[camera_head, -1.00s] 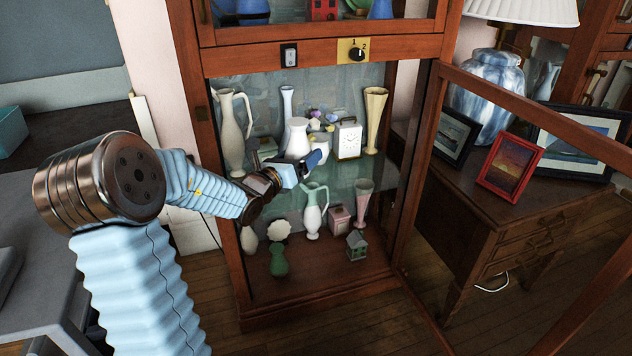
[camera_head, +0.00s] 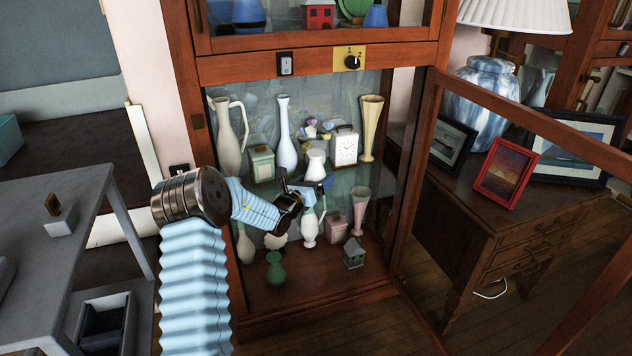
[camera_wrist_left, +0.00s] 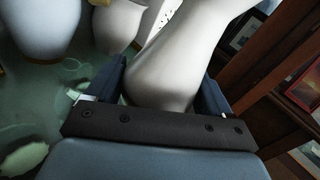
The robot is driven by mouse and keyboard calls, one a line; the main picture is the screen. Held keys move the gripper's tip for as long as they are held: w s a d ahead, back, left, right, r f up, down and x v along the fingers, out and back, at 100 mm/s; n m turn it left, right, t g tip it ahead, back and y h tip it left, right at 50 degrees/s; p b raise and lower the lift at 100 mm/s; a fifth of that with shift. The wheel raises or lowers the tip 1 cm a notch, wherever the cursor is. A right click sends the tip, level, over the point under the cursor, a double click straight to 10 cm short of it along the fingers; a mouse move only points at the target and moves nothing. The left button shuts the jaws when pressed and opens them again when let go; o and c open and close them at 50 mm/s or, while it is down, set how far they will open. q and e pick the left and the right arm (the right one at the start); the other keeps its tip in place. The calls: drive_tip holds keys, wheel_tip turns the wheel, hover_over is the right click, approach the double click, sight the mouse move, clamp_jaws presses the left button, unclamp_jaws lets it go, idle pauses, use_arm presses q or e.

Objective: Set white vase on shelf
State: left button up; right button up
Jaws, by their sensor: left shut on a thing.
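My left gripper (camera_head: 308,190) is inside the open cabinet, around the height of the glass shelf. In the left wrist view it is shut on the white vase (camera_wrist_left: 175,65), whose smooth pale body lies between the blue fingers and leans toward the upper right. In the head view a white vessel (camera_head: 315,165) shows just above the fingers; I cannot tell whether it is the held vase or one behind it. The glass shelf (camera_head: 385,180) is partly hidden by my arm. Whether the vase's base touches it is hidden. My right gripper is not in view.
A white pitcher (camera_head: 229,140), a tall pale-blue vase (camera_head: 286,135), a white clock (camera_head: 345,149) and a yellow vase (camera_head: 370,128) crowd the shelf. Below stand several small pieces, including a green vase (camera_head: 276,268). The cabinet door (camera_head: 500,108) stands open at right.

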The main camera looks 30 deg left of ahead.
use_arm(q)
drive_tip(key=shift+f, duration=0.15)
drive_tip(key=o, duration=1.1)
drive_tip(key=shift+o, duration=0.2)
drive_tip(key=shift+r, duration=0.3)
drive_tip(key=s, duration=1.2)
drive_tip(key=shift+a+f, duration=0.1)
